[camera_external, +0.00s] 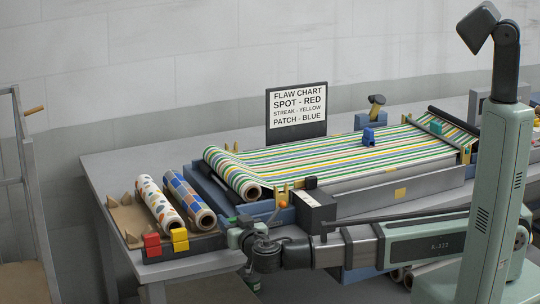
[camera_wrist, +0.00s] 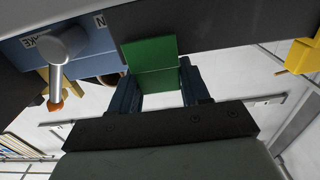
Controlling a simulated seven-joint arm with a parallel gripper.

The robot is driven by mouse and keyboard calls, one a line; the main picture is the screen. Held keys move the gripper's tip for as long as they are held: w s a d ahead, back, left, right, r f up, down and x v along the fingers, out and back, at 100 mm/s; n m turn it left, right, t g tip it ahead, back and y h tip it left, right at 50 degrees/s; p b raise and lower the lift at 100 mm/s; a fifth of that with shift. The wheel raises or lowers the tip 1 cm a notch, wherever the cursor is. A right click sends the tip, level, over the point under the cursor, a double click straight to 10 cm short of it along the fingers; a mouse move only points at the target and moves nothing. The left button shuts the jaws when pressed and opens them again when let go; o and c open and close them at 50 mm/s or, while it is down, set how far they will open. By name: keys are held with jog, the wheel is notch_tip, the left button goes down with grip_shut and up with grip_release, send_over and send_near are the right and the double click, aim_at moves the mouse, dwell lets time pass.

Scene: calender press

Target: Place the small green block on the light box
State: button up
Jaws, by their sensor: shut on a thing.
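The small green block (camera_wrist: 150,62) is between the two fingers of my gripper (camera_wrist: 157,80) in the wrist view. The fingers are closed on its sides, and its far end sticks out past them. In the external view my gripper (camera_external: 242,232) is in front of the press, left of the dark control box (camera_external: 312,212), and the block is hard to make out there. I cannot tell for sure which surface is the light box.
A lever with an orange knob (camera_wrist: 56,106) is close to my gripper. Patterned rolls (camera_external: 193,202) lie at the left, with a red block (camera_external: 152,244) and a yellow block (camera_external: 180,239) in front. A flaw chart (camera_external: 297,108) stands behind.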

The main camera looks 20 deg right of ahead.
aim_at(233, 218)
jog(key=shift+c, duration=1.3)
jog(key=shift+r, duration=0.15)
jog(key=shift+r, duration=4.85)
jog(key=shift+f, duration=4.8)
jog(key=shift+f, duration=0.2)
jog(key=o, duration=1.1)
